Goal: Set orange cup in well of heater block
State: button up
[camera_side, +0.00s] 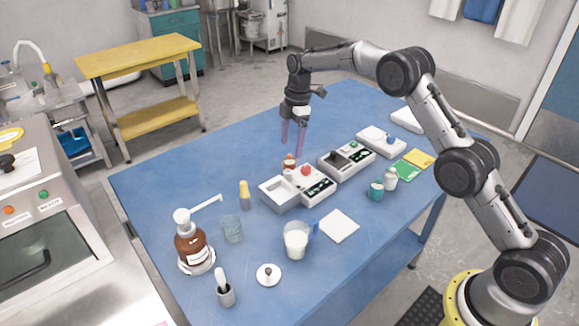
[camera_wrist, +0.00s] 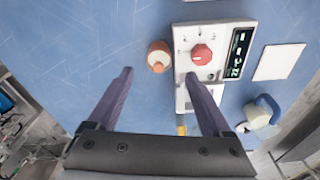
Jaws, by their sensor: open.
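What appears to be the heater block is a grey box (camera_side: 279,196) joined to a white unit with a red knob and dark display (camera_side: 315,187). The unit shows right of the cup in the wrist view (camera_wrist: 215,36). The well cannot be made out clearly. My gripper (camera_side: 292,146) points down, open and empty, above the cup. In the wrist view its fingertips (camera_wrist: 158,74) lie either side of the cup.
More white instruments (camera_side: 346,160) stand in a row to the right. A yellow-capped vial (camera_side: 244,195), glass beaker (camera_side: 232,229), milk jug (camera_side: 296,240) and brown pump bottle (camera_side: 192,243) stand in front and left. The table behind and left of the cup is clear.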

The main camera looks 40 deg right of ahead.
aim_at(290, 154)
jog(key=f, duration=0.5)
jog(key=shift+w+a, duration=0.15)
jog(key=shift+a, duration=0.1)
jog(key=shift+r, duration=0.1)
grip_shut()
